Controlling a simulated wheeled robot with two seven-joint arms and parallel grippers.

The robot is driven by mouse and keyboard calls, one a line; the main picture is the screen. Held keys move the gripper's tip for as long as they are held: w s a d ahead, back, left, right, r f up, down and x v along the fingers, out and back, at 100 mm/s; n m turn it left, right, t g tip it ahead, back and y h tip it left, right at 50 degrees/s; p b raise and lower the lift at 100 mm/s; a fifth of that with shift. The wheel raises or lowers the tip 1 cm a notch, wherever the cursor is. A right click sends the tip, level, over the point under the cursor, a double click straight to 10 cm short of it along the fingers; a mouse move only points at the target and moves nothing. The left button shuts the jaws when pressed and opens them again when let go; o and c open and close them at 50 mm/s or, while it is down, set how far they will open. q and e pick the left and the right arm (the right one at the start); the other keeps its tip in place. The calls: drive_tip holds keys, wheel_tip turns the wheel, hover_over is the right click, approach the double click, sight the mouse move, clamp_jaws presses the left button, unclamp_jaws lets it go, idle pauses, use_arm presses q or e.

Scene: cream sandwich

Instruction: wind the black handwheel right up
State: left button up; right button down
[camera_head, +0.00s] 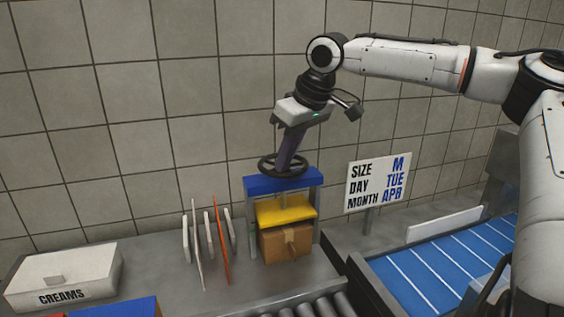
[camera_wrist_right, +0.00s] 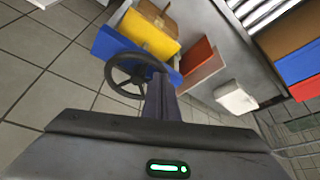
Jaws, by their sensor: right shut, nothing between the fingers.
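The black handwheel (camera_head: 283,165) sits flat on top of the blue crossbar (camera_head: 262,185) of a small press. Below the bar is a yellow plate (camera_head: 286,210), and a brown box (camera_head: 285,243) stands under it, the plate at or just above its top. My right gripper (camera_head: 286,168) points down from above, its fingers shut with nothing between them, the tips at the wheel. The right wrist view also shows the wheel (camera_wrist_right: 116,84) beside the fingers (camera_wrist_right: 158,88); whether they touch it I cannot tell. My left gripper is not in view.
Several upright thin panels (camera_head: 200,262) stand left of the press. A white CREAMS box (camera_head: 68,275) lies at the left. Rollers (camera_head: 320,305) lie in front.

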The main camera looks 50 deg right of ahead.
sight(295, 170)
drive_tip(key=shift+s+d+f, duration=0.1)
drive_tip(key=shift+s+f, duration=0.25)
drive_tip(key=shift+f, duration=0.1)
drive_tip(key=shift+d, duration=0.1)
drive_tip(key=shift+s+d, duration=0.65)
drive_tip(key=shift+d, duration=0.35)
drive_tip(key=shift+w+d+r, duration=0.15)
drive_tip(key=shift+r, duration=1.3)
